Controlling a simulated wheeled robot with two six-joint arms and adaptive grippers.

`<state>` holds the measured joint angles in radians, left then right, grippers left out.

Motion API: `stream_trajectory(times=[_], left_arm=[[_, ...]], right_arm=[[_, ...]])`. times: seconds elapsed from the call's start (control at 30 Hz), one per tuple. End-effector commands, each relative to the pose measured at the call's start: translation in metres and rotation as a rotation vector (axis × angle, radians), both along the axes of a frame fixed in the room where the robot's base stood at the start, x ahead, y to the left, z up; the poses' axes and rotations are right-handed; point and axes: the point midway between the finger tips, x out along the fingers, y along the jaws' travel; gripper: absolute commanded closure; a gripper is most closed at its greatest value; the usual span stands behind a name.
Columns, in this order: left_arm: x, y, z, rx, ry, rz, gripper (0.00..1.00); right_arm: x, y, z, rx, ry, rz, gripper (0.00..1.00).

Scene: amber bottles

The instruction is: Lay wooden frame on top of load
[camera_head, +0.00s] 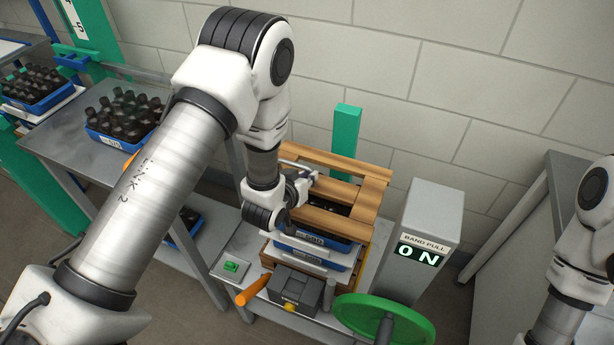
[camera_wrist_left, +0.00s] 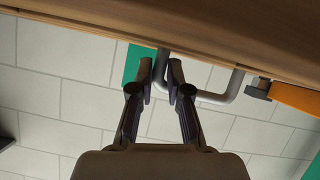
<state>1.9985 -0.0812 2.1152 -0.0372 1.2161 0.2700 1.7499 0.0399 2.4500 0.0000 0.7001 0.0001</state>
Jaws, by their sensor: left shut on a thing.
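The wooden frame (camera_head: 371,199), made of light slats, is over the load on the stand. It also crosses the top of the left wrist view (camera_wrist_left: 200,22). My left gripper (camera_head: 306,182) is shut on the grey bent handle (camera_wrist_left: 215,98) at the frame; its fingers (camera_wrist_left: 160,76) show on either side of the bar. The load is stacked blue trays (camera_head: 338,245) with pale sheets between them; dark bottles show through the frame's gaps. I cannot tell whether the frame touches the load. My right gripper is out of view; only my right arm shows at the right edge.
A grey post (camera_head: 430,218) labelled BAND PULL reads ON, right of the load. A green handwheel (camera_head: 385,312), a dark box (camera_head: 295,288) and an orange handle (camera_head: 252,291) stand in front. A metal table (camera_head: 62,140) at left holds a bottle crate (camera_head: 125,118).

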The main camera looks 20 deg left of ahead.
Motion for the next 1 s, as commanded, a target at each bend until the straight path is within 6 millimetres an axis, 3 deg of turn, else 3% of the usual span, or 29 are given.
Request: stream_trajectory(times=[1.0], left_arm=[[0.0, 0.0, -0.016, 0.0, -0.002, 0.0, 1.0]], right_arm=[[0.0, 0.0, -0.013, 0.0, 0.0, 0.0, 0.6]])
